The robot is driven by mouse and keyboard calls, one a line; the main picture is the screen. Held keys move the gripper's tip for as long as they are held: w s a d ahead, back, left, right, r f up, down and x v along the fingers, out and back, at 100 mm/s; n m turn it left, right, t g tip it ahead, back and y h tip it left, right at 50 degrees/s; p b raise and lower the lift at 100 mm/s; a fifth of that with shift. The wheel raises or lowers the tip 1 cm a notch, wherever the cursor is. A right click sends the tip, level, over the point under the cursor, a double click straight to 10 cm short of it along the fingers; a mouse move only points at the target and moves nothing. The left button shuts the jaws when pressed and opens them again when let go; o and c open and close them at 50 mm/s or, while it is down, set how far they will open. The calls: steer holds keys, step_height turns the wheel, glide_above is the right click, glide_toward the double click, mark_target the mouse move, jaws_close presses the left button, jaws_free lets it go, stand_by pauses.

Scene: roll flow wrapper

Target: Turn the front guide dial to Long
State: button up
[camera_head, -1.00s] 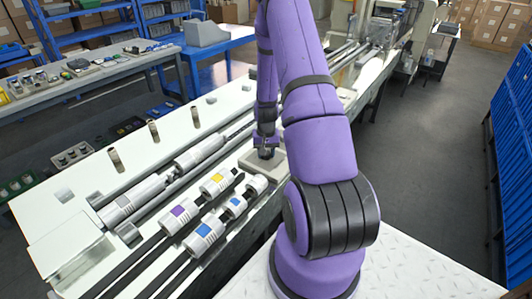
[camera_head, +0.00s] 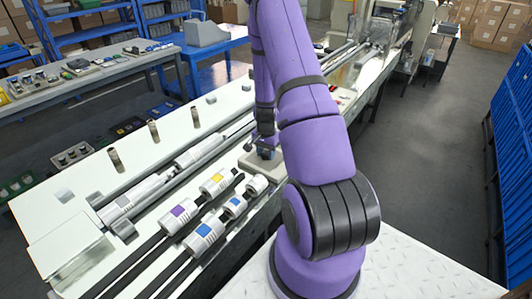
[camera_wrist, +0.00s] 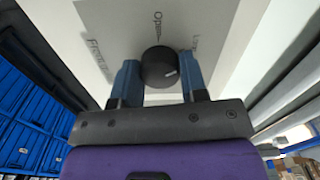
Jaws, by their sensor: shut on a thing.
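The front guide dial (camera_wrist: 158,62) is a round black knob on a pale panel (camera_wrist: 215,20), seen in the wrist view. A short white mark shows on the right part of its face. Lettering that reads "Open" stands above it, "Front" at the left, and a faint word at the upper right is hard to read. My gripper (camera_wrist: 160,82) has one blue-grey finger on each side of the dial and is shut on it. In the head view my gripper (camera_head: 264,152) is at a grey box (camera_head: 284,163) on the machine's bed; the dial is hidden there.
White rollers with purple (camera_head: 177,213), yellow (camera_head: 216,180) and blue (camera_head: 205,231) bands lie left of my gripper on dark rails. Several short metal posts (camera_head: 154,130) stand farther back. Blue crates (camera_head: 508,150) line the right side, with open floor between.

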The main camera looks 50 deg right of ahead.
mark_target(266, 153)
stand_by(0.3)
steer(key=o, duration=0.9)
step_height(266, 153, up, 11)
steer(key=shift+f, duration=0.1)
stand_by(0.5)
